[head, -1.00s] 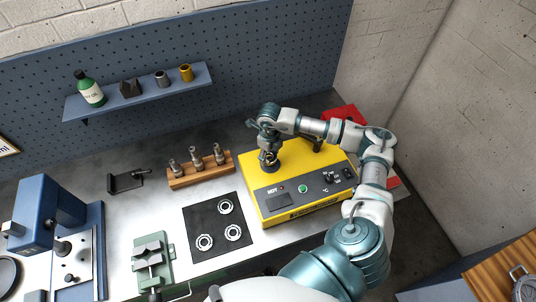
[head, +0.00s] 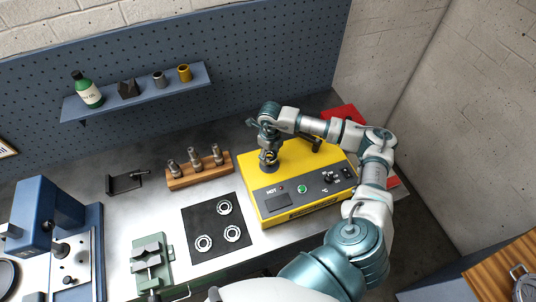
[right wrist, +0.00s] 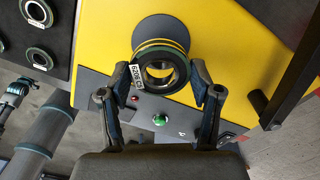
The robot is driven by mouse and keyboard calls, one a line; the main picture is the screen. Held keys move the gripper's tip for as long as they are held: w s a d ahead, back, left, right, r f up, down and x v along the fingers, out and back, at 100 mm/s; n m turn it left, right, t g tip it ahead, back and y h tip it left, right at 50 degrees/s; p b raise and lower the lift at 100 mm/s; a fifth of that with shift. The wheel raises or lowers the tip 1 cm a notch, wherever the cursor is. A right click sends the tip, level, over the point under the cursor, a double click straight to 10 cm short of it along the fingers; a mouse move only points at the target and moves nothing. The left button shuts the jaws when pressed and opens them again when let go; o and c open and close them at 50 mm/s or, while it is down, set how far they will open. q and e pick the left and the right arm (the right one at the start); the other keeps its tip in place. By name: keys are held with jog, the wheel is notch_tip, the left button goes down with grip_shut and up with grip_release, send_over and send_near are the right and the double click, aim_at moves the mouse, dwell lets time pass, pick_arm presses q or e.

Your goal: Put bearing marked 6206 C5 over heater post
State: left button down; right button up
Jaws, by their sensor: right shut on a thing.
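My right gripper (head: 267,147) is over the yellow heater (head: 300,162) and points down. In the right wrist view, its fingers (right wrist: 160,82) are shut on a bearing (right wrist: 181,72), a metal ring with a white tag marked 6206 C5. The heater post (head: 269,168) stands at the left part of the heater's yellow top, just below the bearing. In the right wrist view, the dark round post (right wrist: 160,27) shows behind the bearing. I cannot tell whether the bearing touches it or is around it.
A black mat (head: 207,246) with 3 other bearings lies left of the heater. A wooden block (head: 203,180) with metal pegs stands behind the mat. A green vise (head: 151,262) and a blue press (head: 48,212) are farther left. A red item (head: 344,113) is behind the heater.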

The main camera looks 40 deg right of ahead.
jog(key=shift+a+f, duration=0.15)
jog(key=shift+a, duration=0.4)
jog(key=shift+a+f+b, duration=0.25)
jog(key=shift+a+b, duration=0.05)
jog(key=shift+b, duration=0.2)
jog(key=o, duration=1.1)
jog(key=shift+o, duration=0.2)
jog(key=shift+d+f, duration=0.1)
jog(key=shift+d, duration=0.45)
jog(key=shift+d+f, duration=0.1)
jog(key=shift+d, duration=0.05)
jog(key=shift+c, duration=0.4)
jog(key=shift+a, duration=0.4)
jog(key=shift+a+r+p, duration=0.15)
jog(key=shift+r+p, duration=0.25)
jog(key=shift+r, duration=0.35)
pick_arm(q)
jog(key=r+p, duration=0.4)
jog(key=shift+w+a+r+p, duration=0.1)
jog(key=shift+a+p, duration=0.1)
jog(key=shift+p, duration=0.1)
pick_arm(e)
notch_tip(320, 180, up, 8)
